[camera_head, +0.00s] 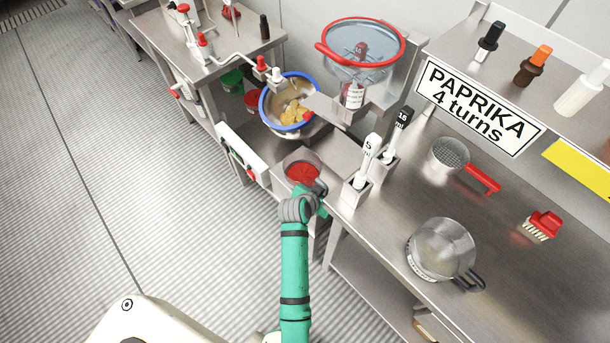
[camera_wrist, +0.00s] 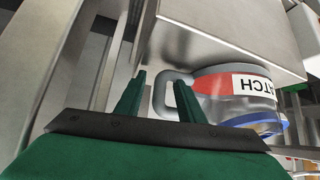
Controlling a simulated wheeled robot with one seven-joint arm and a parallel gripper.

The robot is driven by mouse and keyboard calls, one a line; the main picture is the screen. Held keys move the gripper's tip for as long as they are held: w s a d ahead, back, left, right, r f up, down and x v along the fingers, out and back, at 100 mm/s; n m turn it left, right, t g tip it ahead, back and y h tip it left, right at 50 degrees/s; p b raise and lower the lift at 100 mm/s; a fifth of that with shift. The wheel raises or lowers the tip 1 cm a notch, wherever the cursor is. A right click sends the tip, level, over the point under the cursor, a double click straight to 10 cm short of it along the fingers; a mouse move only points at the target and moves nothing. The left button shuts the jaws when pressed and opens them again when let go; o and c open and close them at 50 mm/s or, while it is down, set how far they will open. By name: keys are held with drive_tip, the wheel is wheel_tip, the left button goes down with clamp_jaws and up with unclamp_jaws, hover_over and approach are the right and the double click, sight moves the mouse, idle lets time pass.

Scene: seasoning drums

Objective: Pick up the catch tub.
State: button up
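The catch tub (camera_head: 303,171) is a clear round tub with red inside, at the near edge beside the control panel in the head view. The wrist view shows the tub (camera_wrist: 222,84) with a white label ending in "ATCH" and a grey loop handle (camera_wrist: 160,92) on its left. My gripper (camera_wrist: 157,80) is open, its two green fingers pointing at the handle. The handle's outer bar shows between the fingers, and the right finger covers part of the loop. I cannot tell if they touch.
A blue-rimmed bowl (camera_head: 276,120) with yellow-brown contents stands behind the tub. A red-rimmed clear hopper (camera_head: 362,55) is above it. White and dark-handled scoops (camera_head: 367,160) stand in metal holders to the right. A clear jug (camera_head: 441,249) and red-handled sieve (camera_head: 450,157) are on the right bench.

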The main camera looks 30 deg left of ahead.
clamp_jaws()
drive_tip(key=shift+w+r, duration=0.1)
drive_tip(key=shift+r, duration=0.05)
